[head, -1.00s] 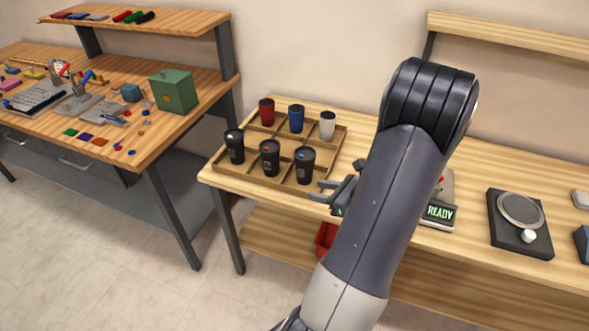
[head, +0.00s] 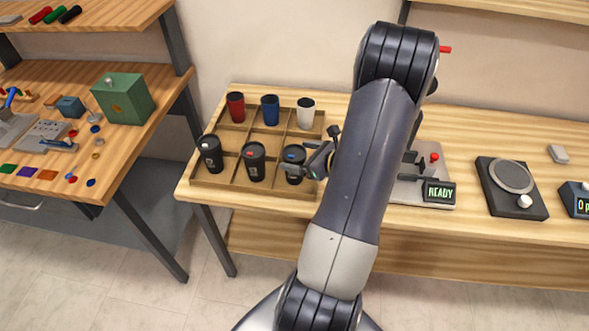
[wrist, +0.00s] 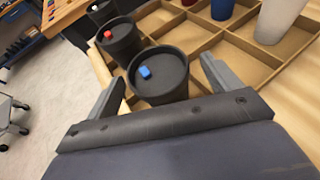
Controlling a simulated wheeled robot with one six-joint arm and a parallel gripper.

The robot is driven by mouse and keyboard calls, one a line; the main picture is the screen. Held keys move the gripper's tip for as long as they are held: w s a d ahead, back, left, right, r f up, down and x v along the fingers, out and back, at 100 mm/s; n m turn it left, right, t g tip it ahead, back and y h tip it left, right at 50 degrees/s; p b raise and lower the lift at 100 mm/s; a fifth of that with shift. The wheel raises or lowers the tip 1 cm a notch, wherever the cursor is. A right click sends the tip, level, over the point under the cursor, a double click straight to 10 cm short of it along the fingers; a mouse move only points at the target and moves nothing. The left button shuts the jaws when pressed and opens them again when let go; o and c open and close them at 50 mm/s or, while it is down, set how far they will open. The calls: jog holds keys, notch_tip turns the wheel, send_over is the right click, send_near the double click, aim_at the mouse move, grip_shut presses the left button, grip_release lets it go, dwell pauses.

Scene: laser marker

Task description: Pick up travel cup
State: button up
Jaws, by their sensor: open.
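A wooden divided tray (head: 225,186) holds several travel cups on the table. The front row is black: one with a pale lid button (head: 211,154), one with a red button (head: 254,161), and one with a blue button (head: 293,163). The back row has a red cup (head: 236,107), a blue cup (head: 270,110) and a white cup (head: 305,113). My gripper (head: 318,160) is at the blue-button cup. In the wrist view, the open fingers (wrist: 160,85) stand on either side of that cup (wrist: 163,88). Contact cannot be told.
A marking machine with a READY display (head: 438,192) stands right of my arm. A dark round-plate device (head: 512,187) is farther right. A cluttered workbench with a green box (head: 124,98) is at the left.

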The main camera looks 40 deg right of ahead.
aim_at(293, 154)
jog(key=shift+p+x, duration=0.3)
jog(key=shift+x, duration=1.65)
jog(key=shift+a+r, duration=0.1)
jog(key=shift+c, duration=0.4)
jog(key=c, duration=0.6)
